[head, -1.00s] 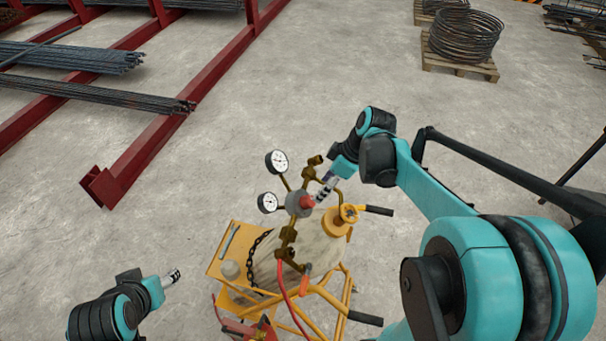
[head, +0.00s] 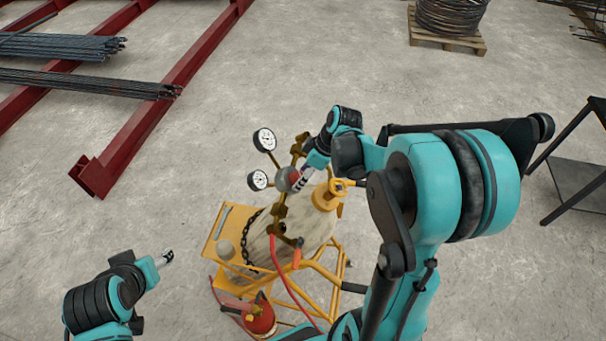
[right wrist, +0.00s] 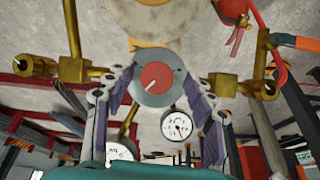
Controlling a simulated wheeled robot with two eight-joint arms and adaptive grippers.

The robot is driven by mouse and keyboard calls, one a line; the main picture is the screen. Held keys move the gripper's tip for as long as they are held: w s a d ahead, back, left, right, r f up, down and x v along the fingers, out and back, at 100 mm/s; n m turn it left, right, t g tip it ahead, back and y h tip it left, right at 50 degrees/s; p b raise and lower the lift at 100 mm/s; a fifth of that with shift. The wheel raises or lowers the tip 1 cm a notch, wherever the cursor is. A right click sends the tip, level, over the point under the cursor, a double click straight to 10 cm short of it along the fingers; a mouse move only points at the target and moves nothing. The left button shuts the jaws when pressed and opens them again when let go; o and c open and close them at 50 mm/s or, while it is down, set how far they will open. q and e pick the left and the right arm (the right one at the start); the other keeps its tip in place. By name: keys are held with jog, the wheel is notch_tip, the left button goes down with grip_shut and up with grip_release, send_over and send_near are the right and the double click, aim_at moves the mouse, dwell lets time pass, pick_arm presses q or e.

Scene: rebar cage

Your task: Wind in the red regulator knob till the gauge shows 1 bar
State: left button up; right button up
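The red regulator knob (right wrist: 156,76) with a white mark sits on a round grey regulator body (right wrist: 155,90). In the head view the knob (head: 294,175) shows partly behind my right gripper (head: 298,181). In the right wrist view my right gripper (right wrist: 160,82) is open, with one finger on each side of the knob and visible gaps to it. Two white dial gauges (head: 265,139) (head: 257,181) stand left of the regulator; one gauge (right wrist: 176,125) shows a dark needle, its figures too small to read. My left gripper (head: 168,256) is away at lower left; its finger gap is unclear.
A yellow cart (head: 213,243) carries the pale cylinder (head: 262,246), with brass fittings and a red hose (head: 285,272). A red fire extinguisher (head: 260,318) is low at the front.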

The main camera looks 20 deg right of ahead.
jog(key=shift+w, duration=0.2)
jog(key=c, duration=1)
jog(key=shift+f+m+b, duration=0.15)
jog(key=shift+m+b, duration=0.25)
jog(key=shift+b, duration=0.2)
jog(key=o, duration=1.2)
jog(key=shift+r, duration=0.25)
jog(key=v, duration=1.1)
jog(key=shift+w+d+r, duration=0.1)
jog(key=shift+d+r, duration=0.2)
jog(key=shift+r, duration=0.1)
